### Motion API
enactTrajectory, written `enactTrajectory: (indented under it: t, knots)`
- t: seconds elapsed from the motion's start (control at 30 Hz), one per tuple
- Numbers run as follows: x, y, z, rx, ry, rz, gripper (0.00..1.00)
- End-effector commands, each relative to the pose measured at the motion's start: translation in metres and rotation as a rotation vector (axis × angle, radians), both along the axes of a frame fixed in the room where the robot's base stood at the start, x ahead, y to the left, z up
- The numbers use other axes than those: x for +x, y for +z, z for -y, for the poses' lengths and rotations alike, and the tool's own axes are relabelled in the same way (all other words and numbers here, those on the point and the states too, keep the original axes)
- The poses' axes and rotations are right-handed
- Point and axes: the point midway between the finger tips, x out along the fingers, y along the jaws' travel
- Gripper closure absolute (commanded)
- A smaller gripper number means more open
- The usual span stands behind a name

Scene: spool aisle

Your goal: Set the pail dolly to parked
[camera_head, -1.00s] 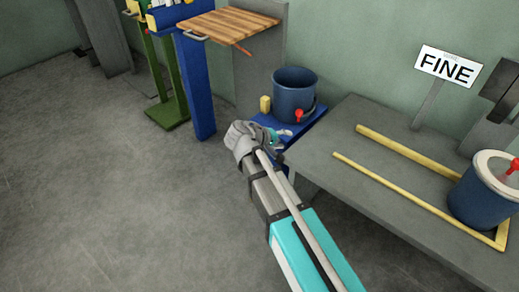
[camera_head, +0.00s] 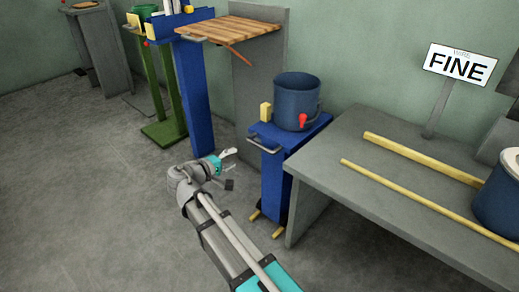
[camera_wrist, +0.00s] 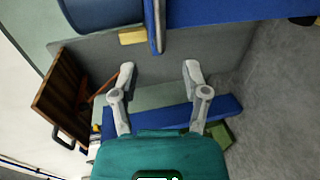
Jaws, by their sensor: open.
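The pail dolly (camera_head: 277,185) is a narrow blue stand with a grey bar handle (camera_head: 265,146) on its near left side and yellow feet at the floor. A dark blue pail (camera_head: 296,105) with a red knob (camera_head: 302,121) stands on its top, beside a yellow block (camera_head: 266,111). My gripper (camera_head: 230,168) is open and empty, left of the dolly and slightly lower than its handle in the head view. In the wrist view, my fingers (camera_wrist: 158,72) are apart, with the handle (camera_wrist: 159,25) beyond them, not between them.
A grey bench (camera_head: 390,180) with yellow rails and a FINE sign (camera_head: 460,64) stands right of the dolly. Another blue pail (camera_head: 498,190) is on it. A wooden-topped shelf (camera_head: 228,28), a blue stand (camera_head: 195,95) and a green stand (camera_head: 165,133) are behind left. Floor at left is clear.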

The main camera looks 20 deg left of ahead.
Motion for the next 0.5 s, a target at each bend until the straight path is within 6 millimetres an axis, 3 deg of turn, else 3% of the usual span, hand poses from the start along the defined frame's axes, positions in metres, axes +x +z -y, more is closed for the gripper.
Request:
enactTrajectory:
  t: [0.5]
  knots:
    - [0.013, -0.003, 0.006, 0.001, -0.002, -0.001, 0.40]
